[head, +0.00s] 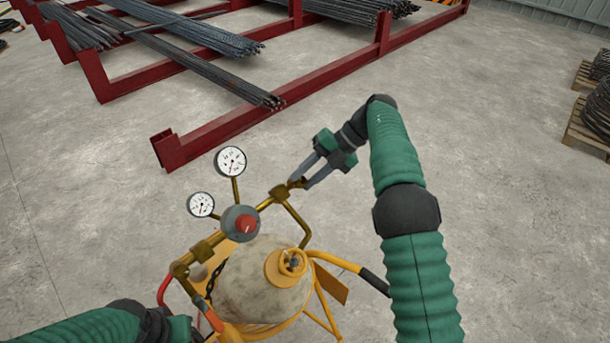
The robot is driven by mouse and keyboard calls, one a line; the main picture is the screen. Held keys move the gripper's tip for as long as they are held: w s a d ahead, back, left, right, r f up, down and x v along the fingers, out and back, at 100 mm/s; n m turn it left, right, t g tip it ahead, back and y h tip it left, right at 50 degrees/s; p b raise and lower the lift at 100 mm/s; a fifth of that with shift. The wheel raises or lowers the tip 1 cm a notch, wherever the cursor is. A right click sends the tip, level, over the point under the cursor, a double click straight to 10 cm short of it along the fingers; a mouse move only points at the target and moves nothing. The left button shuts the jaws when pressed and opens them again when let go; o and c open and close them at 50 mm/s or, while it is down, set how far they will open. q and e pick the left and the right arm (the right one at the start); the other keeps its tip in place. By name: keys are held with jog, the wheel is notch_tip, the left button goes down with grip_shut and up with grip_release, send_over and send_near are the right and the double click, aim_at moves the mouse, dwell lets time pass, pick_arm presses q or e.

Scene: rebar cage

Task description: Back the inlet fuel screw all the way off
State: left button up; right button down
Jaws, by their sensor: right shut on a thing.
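A small brass screw (291,183), which looks like the inlet fuel screw, sits at the right end of the brass pipework. My right gripper (299,180) reaches in from the upper right and is shut on it; the fingertips cover part of it. The brass pipe (267,204) leads left to a grey regulator (238,222) with a red knob (245,224). A larger gauge (231,161) and a smaller gauge (201,205) stand on it.
A worn beige tank (250,285) with an orange cap (287,265) stands in a yellow frame (338,262) below the pipework. Red steel racks (225,127) with rebar bundles (205,67) lie behind. Concrete floor is clear on the right, up to pallets (585,128).

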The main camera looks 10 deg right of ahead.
jog(key=shift+w+r, duration=0.1)
jog(key=shift+r, duration=0.05)
jog(key=c, duration=1.4)
grip_release()
jog(key=shift+d, duration=0.1)
jog(key=shift+o, duration=0.2)
jog(key=shift+d, duration=0.15)
jog(key=shift+d+r, duration=0.1)
jog(key=shift+d, duration=0.05)
jog(key=p+v, duration=1.3)
jog(key=v, duration=0.3)
jog(key=shift+d+p, duration=0.25)
jog(key=shift+p, duration=0.05)
